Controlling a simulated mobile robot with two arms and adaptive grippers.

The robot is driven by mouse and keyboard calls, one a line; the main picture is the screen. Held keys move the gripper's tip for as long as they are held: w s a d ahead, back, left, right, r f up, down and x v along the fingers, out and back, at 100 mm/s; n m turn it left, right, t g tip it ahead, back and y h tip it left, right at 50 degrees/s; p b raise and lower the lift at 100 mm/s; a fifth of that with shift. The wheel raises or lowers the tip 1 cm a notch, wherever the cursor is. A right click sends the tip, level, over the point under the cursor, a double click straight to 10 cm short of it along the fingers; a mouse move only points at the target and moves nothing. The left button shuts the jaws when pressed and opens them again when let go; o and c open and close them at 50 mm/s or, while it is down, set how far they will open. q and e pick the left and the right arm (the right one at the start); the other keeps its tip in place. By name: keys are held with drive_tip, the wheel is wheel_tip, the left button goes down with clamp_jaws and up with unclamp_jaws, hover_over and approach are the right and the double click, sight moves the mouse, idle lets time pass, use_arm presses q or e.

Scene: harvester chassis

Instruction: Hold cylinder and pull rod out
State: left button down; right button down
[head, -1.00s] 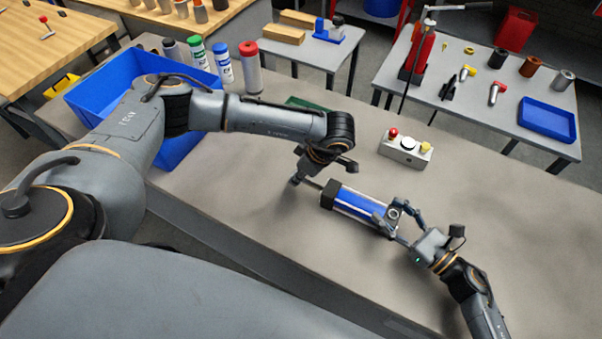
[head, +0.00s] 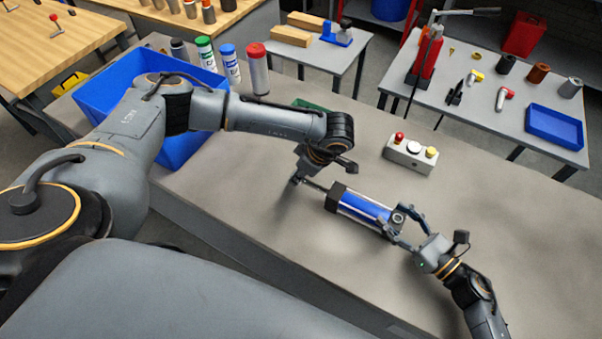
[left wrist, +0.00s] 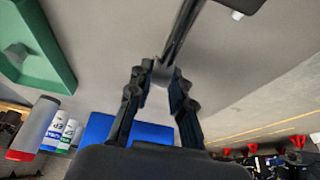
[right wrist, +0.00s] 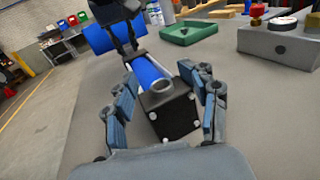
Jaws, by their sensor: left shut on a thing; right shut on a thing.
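The cylinder (head: 364,208), a blue barrel with black end caps, lies over the grey bench in the head view. My right gripper (head: 405,226) is shut on its right-hand end; in the right wrist view, the fingers flank the black end cap (right wrist: 168,114). A thin metal rod (head: 315,187) sticks out of the opposite cap. My left gripper (head: 296,181) is shut on the rod's outer end, in line with the cylinder. The left wrist view shows the fingers on the rod end (left wrist: 162,73). Whether the cylinder touches the bench is unclear.
A button box (head: 410,154) stands behind the cylinder. A blue bin (head: 100,97) and several capped bottles (head: 230,62) are at the far left. A green tray (right wrist: 189,33) lies behind my left arm. The bench front right of the grippers is clear.

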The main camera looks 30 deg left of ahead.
sight(315, 184)
use_arm(q)
drive_tip(key=shift+a, duration=0.15)
use_arm(e)
drive_tip(key=shift+w+d, duration=0.1)
use_arm(q)
drive_tip(key=c, duration=1.1)
unclamp_jaws()
drive_tip(key=shift+s, duration=0.1)
drive_tip(key=shift+d+r, duration=0.25)
drive_tip(key=shift+r, duration=0.1)
drive_tip(key=v, duration=1.1)
drive_tip(key=shift+r, duration=0.1)
use_arm(e)
drive_tip(key=shift+c, duration=1.7)
unclamp_jaws()
